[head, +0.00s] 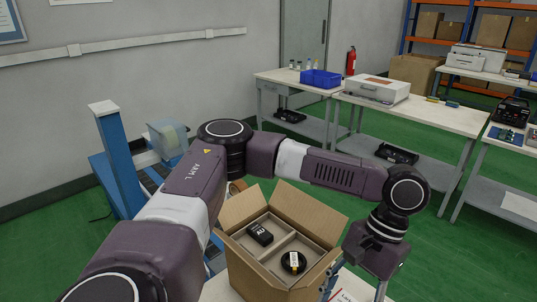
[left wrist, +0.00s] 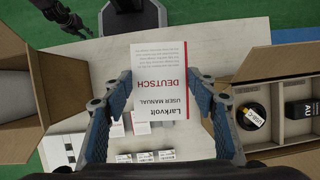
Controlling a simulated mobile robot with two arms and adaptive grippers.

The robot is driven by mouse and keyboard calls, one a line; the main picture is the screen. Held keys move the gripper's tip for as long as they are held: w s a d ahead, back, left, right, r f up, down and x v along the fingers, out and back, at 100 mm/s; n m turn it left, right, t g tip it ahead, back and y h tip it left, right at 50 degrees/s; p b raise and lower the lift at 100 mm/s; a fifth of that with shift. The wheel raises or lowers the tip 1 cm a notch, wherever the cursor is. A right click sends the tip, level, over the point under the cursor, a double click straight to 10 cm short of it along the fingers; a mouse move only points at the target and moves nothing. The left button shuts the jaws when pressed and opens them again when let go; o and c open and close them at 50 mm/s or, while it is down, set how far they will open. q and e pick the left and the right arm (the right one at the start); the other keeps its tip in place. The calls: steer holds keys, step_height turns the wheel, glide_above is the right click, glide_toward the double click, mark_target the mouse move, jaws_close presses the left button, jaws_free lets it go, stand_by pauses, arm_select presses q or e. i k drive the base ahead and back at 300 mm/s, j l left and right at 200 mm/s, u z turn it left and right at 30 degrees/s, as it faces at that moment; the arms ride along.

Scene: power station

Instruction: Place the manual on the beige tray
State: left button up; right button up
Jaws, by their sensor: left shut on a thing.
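The manual (left wrist: 160,75), a white booklet with a red edge and red "DEUTSCH" print, is between the blue-sided fingers of my left gripper (left wrist: 160,95) in the left wrist view. The gripper is shut on it. In the head view my left gripper (head: 375,262) is low, just right of an open cardboard box (head: 247,258). Inside the box is a beige divided insert (head: 279,243), which looks like the beige tray. It holds a black box (head: 260,234) marked AU and a coiled black cable (head: 293,262). A dark gripper (left wrist: 68,15), seemingly my right, shows at the wrist view's top left.
Below the manual, several small white labelled packets (left wrist: 145,156) lie on the pale tabletop (left wrist: 85,60). Another cardboard box (left wrist: 12,95) stands at the wrist view's left. The open box's raised flaps (head: 312,206) surround the insert. Farther benches (head: 425,112) stand apart behind.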

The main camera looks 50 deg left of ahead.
mark_target(277, 248)
steer(key=k+j, duration=0.1)
steer(key=j, duration=0.3)
steer(key=k+j+z, duration=0.15)
steer(key=j, duration=0.3)
steer(key=k+j, duration=0.1)
steer(key=j, duration=0.3)
steer(key=k+j+z, duration=0.15)
steer(key=j, duration=0.25)
steer(key=k+j, duration=0.15)
steer(key=j, duration=0.25)
steer(key=i+z, duration=0.05)
